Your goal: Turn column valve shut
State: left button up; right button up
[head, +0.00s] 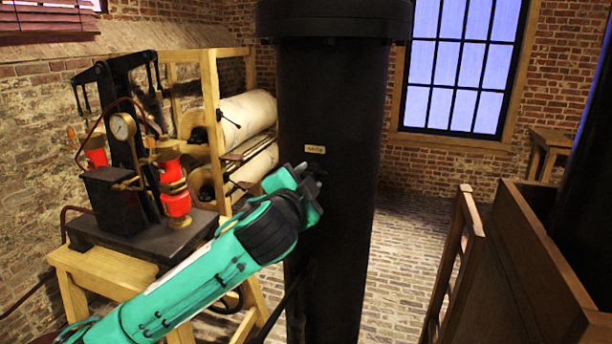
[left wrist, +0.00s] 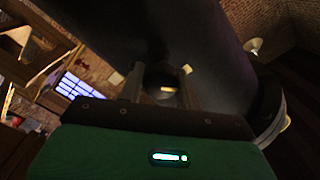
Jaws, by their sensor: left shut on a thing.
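The thick black column (head: 330,95) stands upright in the middle of the head view. A small brass plate (head: 315,149) is fixed to its front. Just below the plate, a small dark valve part (head: 318,168) shows at the tips of my left gripper (head: 314,184), which hides most of it. In the left wrist view, the two fingers of this gripper (left wrist: 162,88) are on either side of a dark round part with a brass-coloured patch, against the dark column. My left gripper is shut on the valve. The valve's exact angle is too dark to tell. My right gripper is not in view.
A pump apparatus with red cylinders (head: 174,190) and a gauge stands on a wooden stand (head: 95,268) at the left. Behind it is a wooden frame with pale rollers (head: 247,115). A wooden enclosure (head: 520,260) fills the lower right. Brick floor (head: 405,240) is clear between it and the column.

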pick_arm(q)
jog(key=m+p, duration=0.1)
jog(key=m, duration=0.3)
jog(key=shift+p, duration=0.35)
jog(key=shift+f+m+p, duration=0.1)
jog(key=shift+m+p, duration=0.4)
jog(key=shift+m, duration=1.1)
jog(key=o, duration=0.9)
jog(key=shift+o, duration=0.2)
jog(key=shift+s, duration=0.1)
jog(key=shift+s+f, duration=0.1)
jog(key=shift+s, duration=0.15)
jog(key=b+v, duration=0.4)
jog(key=v, duration=0.9)
jog(key=shift+b, duration=0.4)
